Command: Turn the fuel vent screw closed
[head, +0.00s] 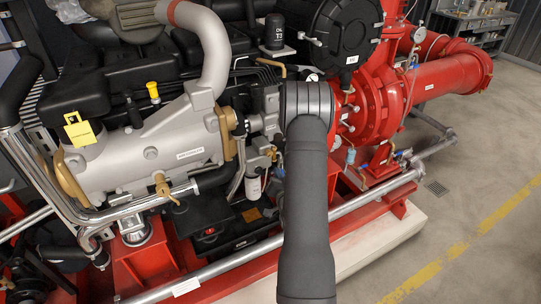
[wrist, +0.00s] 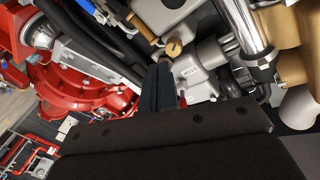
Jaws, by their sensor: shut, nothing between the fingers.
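The engine's grey manifold (head: 150,155) and a white filter (head: 253,185) stand left of my arm. The red pump casing (head: 375,110) is to the right. In the wrist view, dark hoses (wrist: 90,45) and a shiny pipe (wrist: 243,25) crowd the fingers. Open floor (head: 480,170) lies far right.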

